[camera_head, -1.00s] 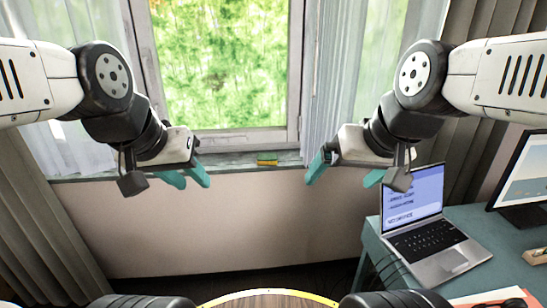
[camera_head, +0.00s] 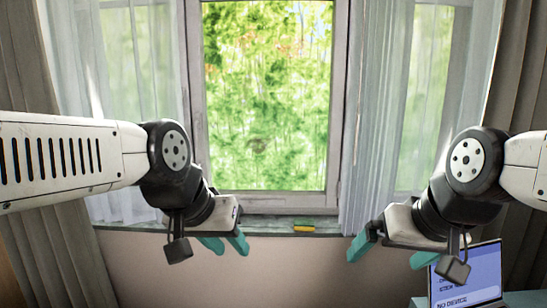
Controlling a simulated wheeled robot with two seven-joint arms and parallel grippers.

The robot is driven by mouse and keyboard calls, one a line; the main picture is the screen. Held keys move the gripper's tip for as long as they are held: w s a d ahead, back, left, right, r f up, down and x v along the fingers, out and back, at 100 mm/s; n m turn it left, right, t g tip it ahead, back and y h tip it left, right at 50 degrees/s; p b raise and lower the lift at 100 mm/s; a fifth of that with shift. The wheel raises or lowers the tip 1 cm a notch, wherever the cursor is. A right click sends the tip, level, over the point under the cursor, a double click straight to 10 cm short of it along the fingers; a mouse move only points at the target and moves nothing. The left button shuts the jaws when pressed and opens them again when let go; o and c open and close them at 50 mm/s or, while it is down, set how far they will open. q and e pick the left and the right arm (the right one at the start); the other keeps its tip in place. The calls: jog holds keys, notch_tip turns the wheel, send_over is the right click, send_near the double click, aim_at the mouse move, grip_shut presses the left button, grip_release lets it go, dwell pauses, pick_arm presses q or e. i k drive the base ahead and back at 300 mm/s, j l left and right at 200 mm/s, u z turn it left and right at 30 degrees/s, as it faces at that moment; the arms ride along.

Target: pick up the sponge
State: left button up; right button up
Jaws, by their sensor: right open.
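The sponge (camera_head: 303,228) is a small yellow block with a green top. It lies on the window sill (camera_head: 272,224) below the window, near the middle of the view. My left gripper (camera_head: 224,244) is to the left of the sponge, with its two teal fingers apart and nothing between them. My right gripper (camera_head: 372,250) is to the right of the sponge, open and empty. Neither gripper touches the sponge.
The window (camera_head: 268,100) stands behind the sill, with a sheer curtain (camera_head: 372,120) hanging to the right of the sponge. A laptop (camera_head: 468,276) sits on a teal desk at the lower right. The wall below the sill is clear.

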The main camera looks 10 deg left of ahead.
aim_at(300, 224)
jog(key=i+j, duration=0.2)
jog(key=i, duration=0.25)
jog(key=i+j+u, duration=0.1)
jog(key=i, duration=0.3)
jog(key=i+j, duration=0.3)
jog(key=i, duration=0.15)
